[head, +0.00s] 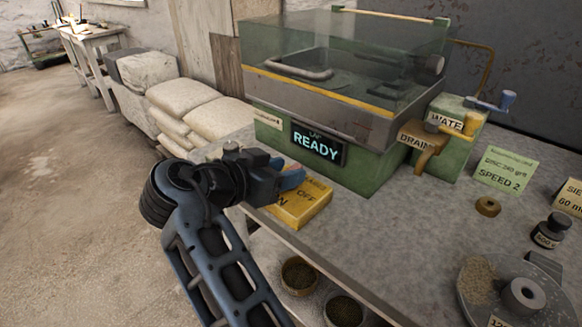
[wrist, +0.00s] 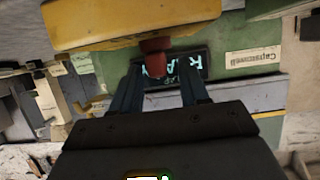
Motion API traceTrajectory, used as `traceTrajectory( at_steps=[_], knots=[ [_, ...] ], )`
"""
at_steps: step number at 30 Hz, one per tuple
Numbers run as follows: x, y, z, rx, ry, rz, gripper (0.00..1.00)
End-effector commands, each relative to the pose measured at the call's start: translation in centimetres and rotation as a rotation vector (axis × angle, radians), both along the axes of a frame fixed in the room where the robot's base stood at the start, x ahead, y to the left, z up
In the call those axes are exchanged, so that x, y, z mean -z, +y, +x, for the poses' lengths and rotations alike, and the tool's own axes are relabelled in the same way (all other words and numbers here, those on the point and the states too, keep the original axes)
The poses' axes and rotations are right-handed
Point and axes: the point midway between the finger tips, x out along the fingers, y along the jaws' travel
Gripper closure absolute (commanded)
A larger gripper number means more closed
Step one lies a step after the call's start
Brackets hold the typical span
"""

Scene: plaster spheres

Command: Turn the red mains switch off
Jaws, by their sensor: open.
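The yellow switch box (head: 312,207) sits at the front edge of the bench, with OFF and part of another label showing on its face. My gripper (head: 293,179) is right over the box and hides part of it. In the wrist view the box (wrist: 125,24) fills the upper left. The red switch (wrist: 155,60) sticks out from it between the tips of my two open fingers (wrist: 160,80). I cannot tell whether the fingers touch the switch. In the head view the switch is mostly hidden behind my gripper, and its on or off position is unclear.
A green machine (head: 370,165) with a clear hood stands behind the box, its display (head: 317,145) reading READY. Drain (head: 430,145) and water (head: 475,112) handles are at its right.

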Motion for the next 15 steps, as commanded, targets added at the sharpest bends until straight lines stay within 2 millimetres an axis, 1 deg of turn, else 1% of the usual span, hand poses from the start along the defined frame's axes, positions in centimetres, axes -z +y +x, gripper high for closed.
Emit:
traceTrajectory(
  at_steps=[3, 6, 15],
  knots=[
    [0.5, -0.8, 1.0, 0.002, 0.001, 0.001, 0.55],
    [0.7, -1.1, 1.4, 0.001, 0.000, 0.001, 0.55],
    [0.8, -1.2, 1.6, 0.000, 0.000, 0.001, 0.55]
  ],
)
